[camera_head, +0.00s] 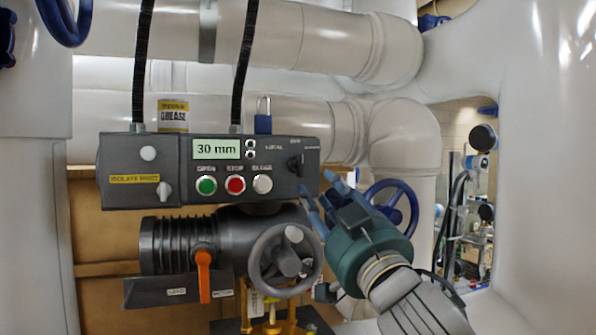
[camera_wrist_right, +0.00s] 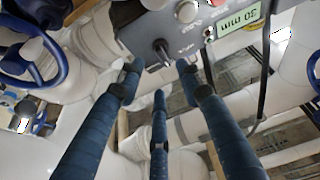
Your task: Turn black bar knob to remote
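The black bar knob (camera_head: 296,164) sits on the right end of the grey control panel (camera_head: 240,184). In the right wrist view the knob (camera_wrist_right: 163,50) shows ahead, between the tips of two blue fingers. The small labels around it are too blurred to read, so I cannot tell which position it points to. My right gripper (camera_head: 316,190) is open, with its fingers spread just below and right of the knob. In the right wrist view the gripper (camera_wrist_right: 158,72) holds nothing, and its fingers look apart from the knob. My left gripper is not in view.
The panel has a "30 mm" display (camera_head: 216,149), green (camera_head: 206,185) and red (camera_head: 235,184) buttons, and a blue padlock (camera_head: 263,122) on top. Below are a grey handwheel (camera_head: 284,262) and an orange lever (camera_head: 203,275). A blue handwheel (camera_head: 402,205) stands behind my right gripper.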

